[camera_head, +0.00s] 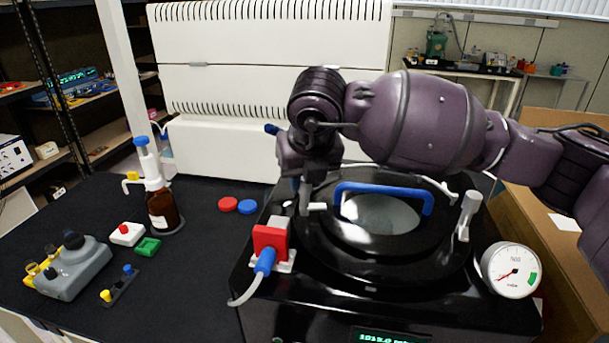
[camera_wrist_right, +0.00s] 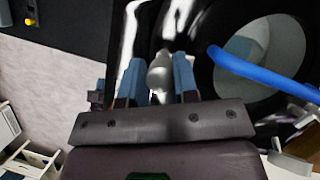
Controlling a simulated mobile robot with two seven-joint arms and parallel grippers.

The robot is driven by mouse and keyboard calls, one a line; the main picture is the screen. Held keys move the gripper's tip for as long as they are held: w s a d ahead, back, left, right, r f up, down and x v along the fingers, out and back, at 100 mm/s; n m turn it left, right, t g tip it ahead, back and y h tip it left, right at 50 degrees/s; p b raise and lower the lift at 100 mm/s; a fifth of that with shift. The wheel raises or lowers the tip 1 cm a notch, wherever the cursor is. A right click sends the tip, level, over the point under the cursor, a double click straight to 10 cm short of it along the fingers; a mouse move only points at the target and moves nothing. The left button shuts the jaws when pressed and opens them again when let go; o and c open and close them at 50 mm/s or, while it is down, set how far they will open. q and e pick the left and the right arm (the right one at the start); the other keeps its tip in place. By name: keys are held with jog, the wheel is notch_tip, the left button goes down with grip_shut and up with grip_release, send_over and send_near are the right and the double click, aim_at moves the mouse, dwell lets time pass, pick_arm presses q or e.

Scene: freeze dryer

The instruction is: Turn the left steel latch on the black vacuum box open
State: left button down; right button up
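The black vacuum box (camera_head: 390,300) stands at the front right, with a round black lid (camera_head: 330,255) and a blue lid handle (camera_head: 385,188). The left steel latch (camera_head: 316,207) is a light grey lever at the lid's left edge, partly hidden by my right gripper (camera_head: 308,190). The right steel latch (camera_head: 467,215) sticks up at the lid's right edge. My left gripper is out of view.
A red and white valve block (camera_head: 270,240) with a blue-ended hose is just left of the latch. A round gauge (camera_head: 510,270) is at the box's right corner. A brown dispenser bottle (camera_head: 162,208) and small items stand left on the black bench mat (camera_head: 195,270).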

jog(key=shift+c, duration=0.5)
